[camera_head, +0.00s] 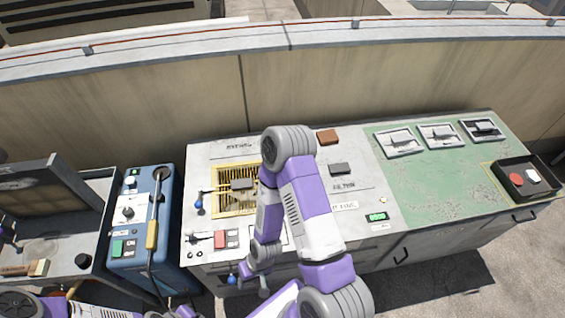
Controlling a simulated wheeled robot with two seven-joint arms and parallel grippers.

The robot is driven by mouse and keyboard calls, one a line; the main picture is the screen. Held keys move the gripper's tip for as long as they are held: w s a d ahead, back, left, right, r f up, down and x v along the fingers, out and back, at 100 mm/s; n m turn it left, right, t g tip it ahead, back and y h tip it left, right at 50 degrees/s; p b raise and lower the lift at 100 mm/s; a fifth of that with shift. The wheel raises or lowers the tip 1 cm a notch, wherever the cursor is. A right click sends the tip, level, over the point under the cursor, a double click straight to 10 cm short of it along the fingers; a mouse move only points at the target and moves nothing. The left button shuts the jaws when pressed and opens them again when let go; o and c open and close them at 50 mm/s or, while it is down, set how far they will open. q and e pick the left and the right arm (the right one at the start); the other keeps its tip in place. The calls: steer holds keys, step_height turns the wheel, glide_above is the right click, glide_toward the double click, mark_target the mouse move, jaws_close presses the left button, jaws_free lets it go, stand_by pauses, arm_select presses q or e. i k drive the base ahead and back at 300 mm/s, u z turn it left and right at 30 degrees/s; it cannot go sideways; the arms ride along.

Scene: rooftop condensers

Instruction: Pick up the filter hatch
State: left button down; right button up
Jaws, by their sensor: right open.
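A yellow slatted grille (236,203) is set in the left part of the pale grey counter panel, and it looks like the filter hatch, though I cannot be sure. My right gripper (249,284) hangs in front of the counter's front edge, below the grille in the picture. It is open and apart from the grille. My left arm shows at the bottom left edge, but its gripper is out of view.
Lever with blue knob (199,204) stands left of the grille. A blue machine (139,230) stands left. A green mat (437,180) bears several framed panels; a dark tray (526,179) sits at right.

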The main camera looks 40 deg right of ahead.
mark_target(344, 171)
steer(key=u, duration=1.6)
steer(key=k, duration=2.75)
steer(key=z, duration=0.95)
steer(key=i, duration=1)
